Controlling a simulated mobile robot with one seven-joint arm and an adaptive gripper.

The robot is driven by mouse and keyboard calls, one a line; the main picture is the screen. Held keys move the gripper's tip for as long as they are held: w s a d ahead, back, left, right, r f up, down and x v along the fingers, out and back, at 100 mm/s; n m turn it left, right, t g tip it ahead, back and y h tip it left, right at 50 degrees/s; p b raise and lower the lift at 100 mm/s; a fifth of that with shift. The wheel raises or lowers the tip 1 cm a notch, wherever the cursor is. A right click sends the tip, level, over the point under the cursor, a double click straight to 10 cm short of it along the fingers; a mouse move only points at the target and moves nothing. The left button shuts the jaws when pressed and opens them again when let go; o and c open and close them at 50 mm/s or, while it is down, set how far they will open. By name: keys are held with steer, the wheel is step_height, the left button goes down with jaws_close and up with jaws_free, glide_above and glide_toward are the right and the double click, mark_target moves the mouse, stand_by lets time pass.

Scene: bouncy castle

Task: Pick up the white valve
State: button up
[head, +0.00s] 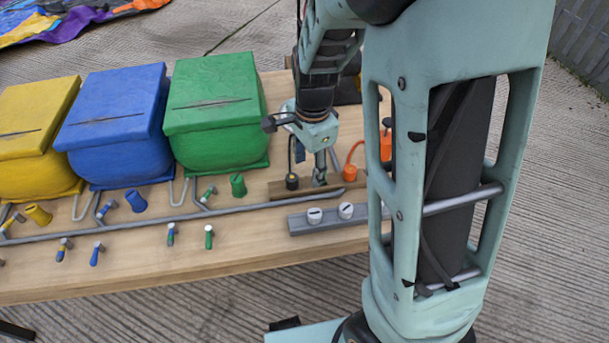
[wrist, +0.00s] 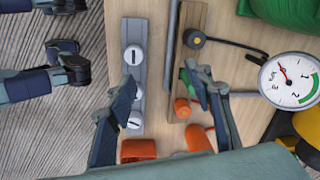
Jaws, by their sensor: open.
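Round white knobs with a dark slot sit on a grey rail; they are the only white valve-like parts I can make out. In the head view one is on the left (head: 314,215) and one on the right (head: 346,210). In the wrist view one white knob (wrist: 133,55) is clear, and others are partly hidden behind a finger. My gripper (wrist: 165,85) is open and empty, with one finger over the grey rail and the other over the brown strip. In the head view my gripper (head: 319,178) points down behind the rail, apart from the white knobs.
Green (head: 215,105), blue (head: 115,120) and yellow (head: 35,130) boxes stand on the wooden table (head: 180,260). A grey pipe and small coloured handles lie before them. A black knob (wrist: 194,39), orange cap (wrist: 182,108) and pressure gauge (wrist: 290,80) are near my gripper.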

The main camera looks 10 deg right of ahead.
mark_target(315, 213)
steer(key=s+f, duration=0.1)
steer(key=f, duration=0.1)
steer(key=s+f+m+b, duration=0.1)
steer(key=f, duration=0.2)
steer(key=s+f+m+g+b, duration=0.1)
steer(key=f, duration=0.1)
steer(key=shift+s+d+f, duration=0.1)
steer(key=shift+s+f, duration=0.2)
steer(key=shift+f, duration=0.05)
steer(key=shift+d+f+b, duration=0.2)
steer(key=shift+f+b, duration=0.3)
steer(key=shift+f, duration=1.05)
steer(key=shift+d+f+b, duration=0.2)
steer(key=shift+f+b, duration=0.3)
steer(key=shift+f, duration=1.05)
steer(key=shift+r, duration=0.1)
steer(key=c, duration=1.1)
steer(key=shift+c, duration=0.2)
